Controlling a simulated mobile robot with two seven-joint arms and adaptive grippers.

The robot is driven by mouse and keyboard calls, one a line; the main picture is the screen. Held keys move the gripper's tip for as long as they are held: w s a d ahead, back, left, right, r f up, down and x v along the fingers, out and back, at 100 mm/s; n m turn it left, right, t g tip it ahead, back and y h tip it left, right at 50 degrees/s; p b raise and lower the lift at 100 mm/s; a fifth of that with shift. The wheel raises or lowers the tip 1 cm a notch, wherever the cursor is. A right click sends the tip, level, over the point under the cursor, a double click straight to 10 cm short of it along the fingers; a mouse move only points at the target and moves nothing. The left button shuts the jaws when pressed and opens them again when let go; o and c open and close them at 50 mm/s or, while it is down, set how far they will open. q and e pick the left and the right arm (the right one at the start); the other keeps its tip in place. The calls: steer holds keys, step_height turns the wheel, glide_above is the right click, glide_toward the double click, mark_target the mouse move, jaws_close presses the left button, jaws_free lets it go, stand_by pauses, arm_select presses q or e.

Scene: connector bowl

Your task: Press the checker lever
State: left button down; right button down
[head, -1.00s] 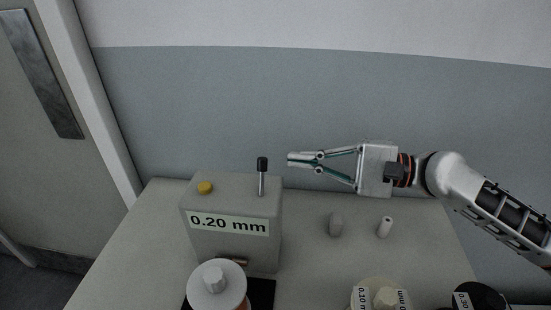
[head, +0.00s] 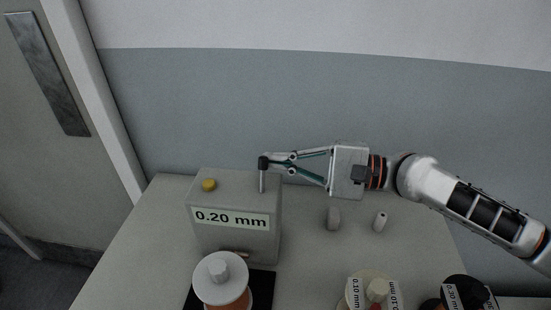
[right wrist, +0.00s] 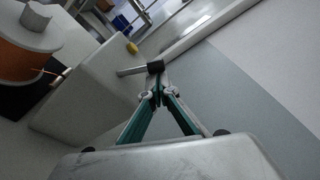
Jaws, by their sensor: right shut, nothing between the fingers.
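The checker is a grey box (head: 234,238) with a "0.20 mm" label, standing on the table. Its lever (head: 262,181) is a thin metal rod with a black knob, rising upright from the right part of the box top. My right gripper (head: 268,161) is shut and empty, its fingertips at the black knob from the right. In the right wrist view the lever (right wrist: 133,71) shows with its knob just beyond the closed fingertips (right wrist: 158,88); I cannot tell for sure whether they touch. My left gripper is not in view.
A yellow button (head: 209,185) sits on the box top. A white-topped copper spool (head: 221,279) stands on a black pad in front. Labelled spools (head: 376,289) stand at the front right. The table's middle (head: 310,250) is clear.

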mark_target(264, 164)
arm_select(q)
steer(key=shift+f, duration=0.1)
arm_select(e)
steer(key=shift+s+r+n, duration=0.2)
steer(key=shift+n, duration=0.3)
steer(key=shift+s+a+r+n, duration=0.1)
steer(key=shift+s+r+n, duration=0.2)
steer(key=shift+n, duration=0.4)
steer(key=s+n+b, duration=0.1)
steer(key=n+b, duration=0.1)
steer(key=n, duration=0.1)
steer(key=shift+s+a+r+y, duration=0.15)
steer(key=shift+s+a+y, duration=0.05)
steer(key=shift+s+y, duration=0.2)
steer(key=shift+s+n, duration=0.2)
steer(key=shift+n, duration=0.4)
steer(key=shift+r, duration=0.25)
steer(key=shift+s+d+f, duration=0.1)
steer(key=shift+s+d, duration=0.15)
steer(key=shift+d, duration=0.35)
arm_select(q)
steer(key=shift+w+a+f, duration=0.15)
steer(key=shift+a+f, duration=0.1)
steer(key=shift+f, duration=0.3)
arm_select(e)
steer(key=v, duration=1)
steer(key=shift+s+d, duration=0.25)
steer(key=shift+d, duration=0.05)
